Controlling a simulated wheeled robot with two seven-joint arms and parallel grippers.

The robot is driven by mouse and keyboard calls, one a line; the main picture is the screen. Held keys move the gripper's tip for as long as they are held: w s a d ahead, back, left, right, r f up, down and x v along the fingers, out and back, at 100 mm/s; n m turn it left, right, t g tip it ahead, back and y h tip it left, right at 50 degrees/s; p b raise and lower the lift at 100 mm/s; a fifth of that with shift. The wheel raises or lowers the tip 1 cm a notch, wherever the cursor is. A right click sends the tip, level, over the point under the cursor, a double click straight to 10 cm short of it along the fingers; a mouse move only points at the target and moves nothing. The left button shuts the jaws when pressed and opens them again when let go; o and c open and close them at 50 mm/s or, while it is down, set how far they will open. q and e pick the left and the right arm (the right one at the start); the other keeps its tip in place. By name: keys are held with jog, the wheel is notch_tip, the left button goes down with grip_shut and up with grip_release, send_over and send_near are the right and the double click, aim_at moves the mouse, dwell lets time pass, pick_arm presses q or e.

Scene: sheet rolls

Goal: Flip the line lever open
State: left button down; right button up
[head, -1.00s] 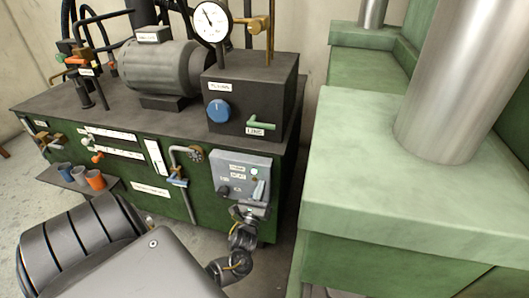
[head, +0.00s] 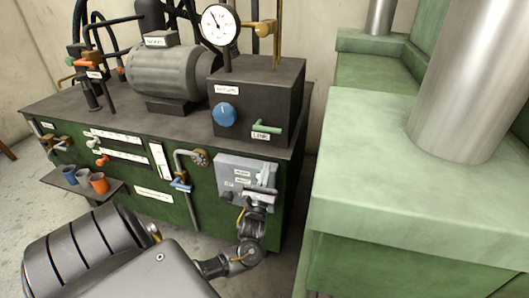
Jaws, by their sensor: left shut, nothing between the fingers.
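The line lever (head: 267,126) is a small green handle on the front of the dark block on top of the green cabinet. It lies roughly level, just above a white label reading LINE. My left gripper (head: 262,191) is shut and empty. It is in front of the grey control panel (head: 229,167) on the cabinet front, below the lever and apart from it. It covers the lower right part of the panel; I cannot tell whether it touches it. My right gripper is out of the picture.
A blue knob (head: 224,114) sits left of the lever on the same block, with a pressure gauge (head: 220,25) above. A pale green machine (head: 400,190) stands close on the right.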

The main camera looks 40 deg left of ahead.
pick_arm(q)
jog(key=x, duration=0.7)
jog(key=shift+s+r, duration=0.15)
jog(key=shift+r, duration=0.1)
notch_tip(320, 180, up, 2)
jog(key=shift+r+p, duration=0.1)
jog(key=shift+p, duration=0.2)
jog(key=shift+w+r, duration=0.25)
jog(key=shift+r, duration=0.2)
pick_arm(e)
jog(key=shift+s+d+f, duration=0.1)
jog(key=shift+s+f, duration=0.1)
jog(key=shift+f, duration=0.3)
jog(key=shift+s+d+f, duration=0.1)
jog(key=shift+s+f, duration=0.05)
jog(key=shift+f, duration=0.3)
